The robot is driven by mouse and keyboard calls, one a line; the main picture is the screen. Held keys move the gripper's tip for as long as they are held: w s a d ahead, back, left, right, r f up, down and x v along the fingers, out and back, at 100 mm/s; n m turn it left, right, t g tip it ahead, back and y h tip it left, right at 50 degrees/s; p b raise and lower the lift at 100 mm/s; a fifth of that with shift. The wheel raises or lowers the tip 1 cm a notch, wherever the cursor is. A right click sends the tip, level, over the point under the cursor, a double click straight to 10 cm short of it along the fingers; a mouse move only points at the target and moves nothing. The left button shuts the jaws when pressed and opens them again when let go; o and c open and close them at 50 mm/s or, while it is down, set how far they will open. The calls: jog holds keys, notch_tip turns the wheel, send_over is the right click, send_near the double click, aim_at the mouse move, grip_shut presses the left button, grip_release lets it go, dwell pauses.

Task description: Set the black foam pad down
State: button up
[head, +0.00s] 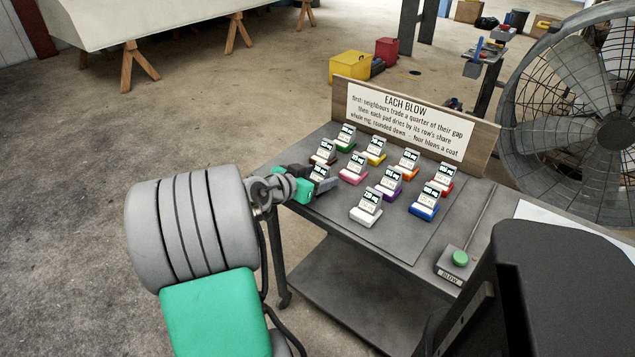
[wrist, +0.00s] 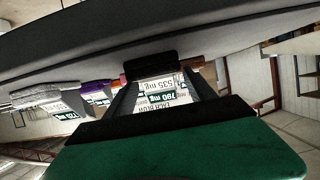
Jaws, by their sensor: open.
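The black foam pad (head: 317,177) is at the near left of the group of pads on the grey cart top, with a small display on it, partly hidden by my gripper. In the wrist view, which looks upside down, a black pad (wrist: 151,68) shows at the cart top between my fingers. My gripper (head: 326,184) is at the cart's left edge, low over the top and right at this pad. Its fingers (wrist: 160,90) are apart on either side of the pad; I cannot tell whether they touch it.
Close by are brown (head: 322,156), pink (head: 354,173), white (head: 365,212) and purple (head: 385,190) pads, with several more behind. A sign board (head: 408,120) stands along the back. A green BLOW button (head: 460,258) is at the right, near a large fan (head: 570,125).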

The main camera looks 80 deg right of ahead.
jog(key=x, duration=0.2)
jog(key=shift+s+d+f, duration=0.15)
jog(key=shift+d, duration=0.1)
jog(key=shift+c, duration=0.4)
grip_shut()
